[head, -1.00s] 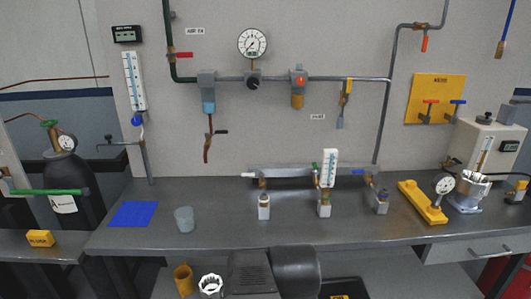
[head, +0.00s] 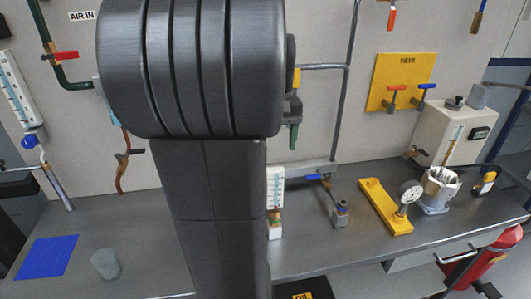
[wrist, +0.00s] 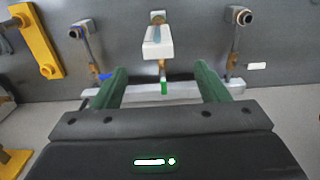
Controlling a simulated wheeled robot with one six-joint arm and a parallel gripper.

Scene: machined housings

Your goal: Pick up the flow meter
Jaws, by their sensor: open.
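A flow meter (head: 275,187), a white upright block with a scale, stands at the manifold on the bench; my arm hides its left side in the head view. In the wrist view a white block (wrist: 158,42), seen from above, appears to be this flow meter. It lies beyond my open fingers, near the middle between them. My gripper (wrist: 160,68) is open and empty, its two green fingers apart. In the head view my gripper (head: 293,137) shows edge-on above the flow meter. A second scaled white meter (head: 14,85) with a blue knob hangs at the left wall.
The manifold bar (wrist: 140,91) runs beneath my fingers, with pipe fittings on both sides (wrist: 76,32) (wrist: 240,17). A yellow bar with a gauge (head: 386,207) lies to the right. A blue mat (head: 47,257) and grey cup (head: 105,263) are at left.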

